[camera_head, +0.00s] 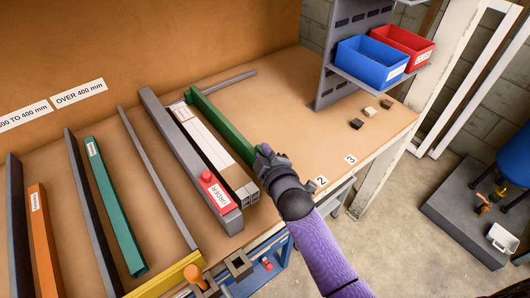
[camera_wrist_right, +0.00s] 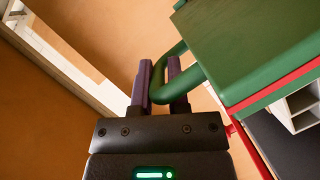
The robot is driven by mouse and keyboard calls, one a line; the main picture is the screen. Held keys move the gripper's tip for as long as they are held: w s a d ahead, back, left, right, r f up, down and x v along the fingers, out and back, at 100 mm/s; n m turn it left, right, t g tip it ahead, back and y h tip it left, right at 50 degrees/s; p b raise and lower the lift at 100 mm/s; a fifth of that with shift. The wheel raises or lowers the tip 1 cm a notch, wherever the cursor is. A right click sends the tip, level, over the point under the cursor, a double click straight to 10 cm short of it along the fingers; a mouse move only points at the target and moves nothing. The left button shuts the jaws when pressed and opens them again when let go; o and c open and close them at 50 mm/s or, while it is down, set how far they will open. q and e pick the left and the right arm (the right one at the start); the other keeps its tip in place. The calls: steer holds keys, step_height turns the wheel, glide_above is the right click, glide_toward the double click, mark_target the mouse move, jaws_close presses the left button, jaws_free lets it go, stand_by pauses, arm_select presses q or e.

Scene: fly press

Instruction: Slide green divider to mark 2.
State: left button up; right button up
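The green divider (camera_head: 222,122) stands on the bench shelf, running from the back toward the front edge. It is just right of a bundle of pale square bars (camera_head: 208,145). My right gripper (camera_head: 264,158) is at its front end. In the right wrist view, the fingers (camera_wrist_right: 163,78) are on both sides of the green loop handle of the divider (camera_wrist_right: 245,45), close against its bar. The mark 2 label (camera_head: 320,181) is on the front edge, to the right of the divider's front end. The mark 3 label (camera_head: 350,159) is further right. My left gripper is not in view.
A grey bar with a red ORDER block (camera_head: 214,190) lies left of the pale bars. Blue (camera_head: 371,62) and red (camera_head: 403,45) bins stand behind on a rack.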

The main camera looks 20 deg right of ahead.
jaws_close()
stand_by(1.1)
